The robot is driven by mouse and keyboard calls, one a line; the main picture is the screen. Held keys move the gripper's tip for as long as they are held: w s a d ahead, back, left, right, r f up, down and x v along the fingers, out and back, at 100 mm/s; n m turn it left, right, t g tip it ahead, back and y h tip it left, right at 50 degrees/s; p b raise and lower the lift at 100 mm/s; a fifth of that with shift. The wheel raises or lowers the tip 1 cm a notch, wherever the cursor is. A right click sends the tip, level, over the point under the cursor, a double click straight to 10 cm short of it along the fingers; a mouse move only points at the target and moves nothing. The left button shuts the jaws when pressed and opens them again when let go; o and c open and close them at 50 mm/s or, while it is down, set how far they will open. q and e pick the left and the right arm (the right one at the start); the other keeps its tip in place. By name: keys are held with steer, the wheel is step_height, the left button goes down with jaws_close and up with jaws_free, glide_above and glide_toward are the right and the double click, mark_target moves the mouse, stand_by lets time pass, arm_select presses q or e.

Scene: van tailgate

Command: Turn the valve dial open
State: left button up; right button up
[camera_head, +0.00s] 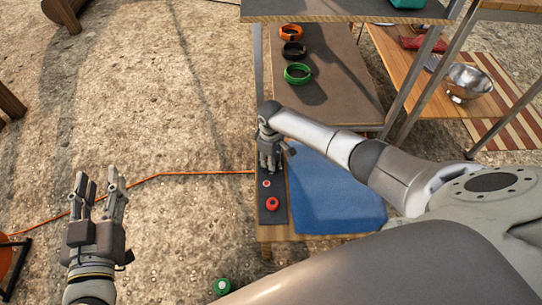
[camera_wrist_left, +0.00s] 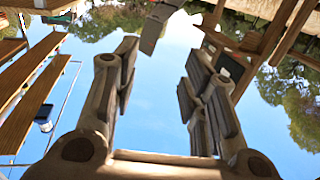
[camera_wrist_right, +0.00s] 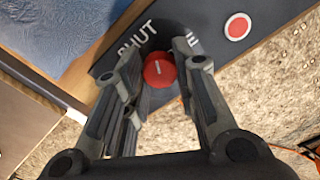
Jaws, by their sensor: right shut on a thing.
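The red valve dial (camera_wrist_right: 158,72) has a short white line on its face and sits on a dark panel (camera_wrist_right: 185,30). The word SHUT is printed beside it; lettering on the other side is mostly covered by a finger. My right gripper (camera_wrist_right: 160,62) points down with its fingers on both sides of the dial, shut on it. In the head view my right gripper (camera_head: 270,168) hides the dial on the panel (camera_head: 273,217). My left gripper (camera_head: 101,182) is open and empty, away to the left; in its wrist view the fingers (camera_wrist_left: 158,75) stand apart against sky.
A small red disc with a pale rim (camera_wrist_right: 238,27) and a larger red knob (camera_head: 272,204) sit on the panel. A blue cloth (camera_head: 340,200) lies beside it. Shelves behind hold orange, black and green rings (camera_head: 297,73). An orange cord (camera_head: 200,173) crosses open ground.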

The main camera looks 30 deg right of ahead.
steer(key=shift+r+m+p, duration=0.15)
steer(key=shift+m+p, duration=1.25)
steer(key=m+p, duration=0.2)
steer(key=m, duration=0.1)
steer(key=shift+a+m, duration=0.1)
steer(key=shift+m, duration=0.2)
steer(key=shift+m+p, duration=0.65)
steer(key=shift+m, duration=0.15)
steer(key=m+p, duration=0.1)
steer(key=m, duration=0.1)
steer(key=shift+m, duration=0.4)
arm_select(q)
steer(key=s+a+f+g+y, duration=0.2)
steer(key=s+a+f+g, duration=0.1)
steer(key=s+f+g, duration=0.4)
steer(key=s+a+f+g+y, duration=0.1)
steer(key=s+a+f+g, duration=0.2)
steer(key=s+f+g, duration=0.3)
steer(key=shift+s+a+f+n+g+y, duration=0.4)
steer(key=shift+s+f, duration=0.95)
steer(key=shift+s, duration=0.3)
arm_select(e)
steer(key=shift+m, duration=0.8)
steer(key=o, duration=1.1)
steer(key=shift+c, duration=0.2)
